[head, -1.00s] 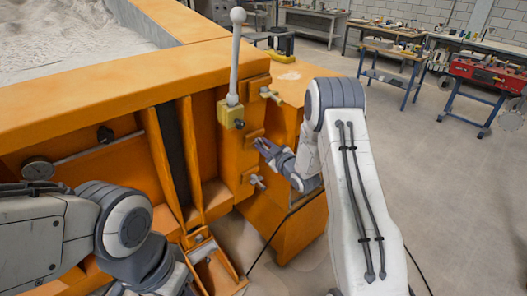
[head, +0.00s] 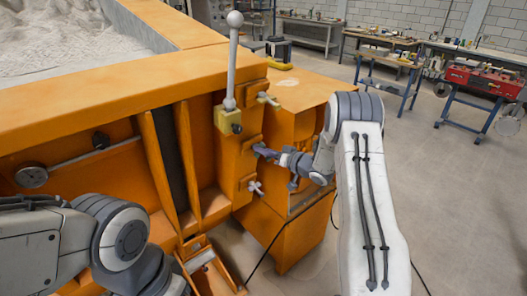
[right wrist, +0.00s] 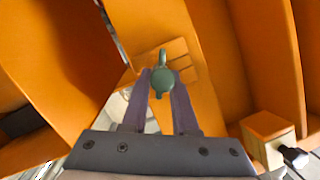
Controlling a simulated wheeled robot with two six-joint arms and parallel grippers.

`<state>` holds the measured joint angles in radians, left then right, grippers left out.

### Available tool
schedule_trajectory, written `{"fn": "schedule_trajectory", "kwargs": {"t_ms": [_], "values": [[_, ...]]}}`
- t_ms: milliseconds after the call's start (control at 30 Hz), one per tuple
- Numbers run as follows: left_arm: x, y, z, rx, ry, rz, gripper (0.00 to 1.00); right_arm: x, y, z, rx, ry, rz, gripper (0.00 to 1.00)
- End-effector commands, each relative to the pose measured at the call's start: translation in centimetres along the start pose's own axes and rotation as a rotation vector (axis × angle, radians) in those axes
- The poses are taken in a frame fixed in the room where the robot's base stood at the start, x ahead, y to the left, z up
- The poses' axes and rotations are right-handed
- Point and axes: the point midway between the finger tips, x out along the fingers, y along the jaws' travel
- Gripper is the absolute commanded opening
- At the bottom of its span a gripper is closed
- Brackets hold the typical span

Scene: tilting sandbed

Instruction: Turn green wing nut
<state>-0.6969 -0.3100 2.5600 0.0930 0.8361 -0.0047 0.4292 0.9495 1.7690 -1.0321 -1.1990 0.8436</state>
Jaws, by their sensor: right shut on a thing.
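The green wing nut (right wrist: 162,78) shows in the right wrist view, its two wings lined up nearly along the view's vertical, in front of an orange plate. My right gripper (right wrist: 161,90) has one finger on each side of it and is shut on it. In the head view my right gripper (head: 262,151) reaches leftward to the orange machine's corner post, and its fingers hide the green wing nut there. My left arm comes in at the lower left of the head view; its gripper is out of view.
A pale wing nut (head: 256,187) sits just below my right gripper and a yellowish one (head: 268,98) above. A white-knobbed lever (head: 232,62) rises from a yellow block (head: 228,119) close by. An orange cabinet (head: 285,245) stands beside the post.

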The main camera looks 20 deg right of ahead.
Motion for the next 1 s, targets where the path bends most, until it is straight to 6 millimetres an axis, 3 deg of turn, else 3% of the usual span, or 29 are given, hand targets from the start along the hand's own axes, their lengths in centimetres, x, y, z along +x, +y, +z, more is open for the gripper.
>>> {"fn": "schedule_trajectory", "kwargs": {"t_ms": [600,1000], "values": [[1.2,-0.1,0.1,-0.002,0.0,0.0,0.5,0.1,0.8,0.3,0.545,0.003,-0.197,0.0],[2.4,-0.2,0.1,-0.004,0.0,0.0,0.5,0.1,1.0,0.4,0.805,0.004,-0.29,0.0]]}}
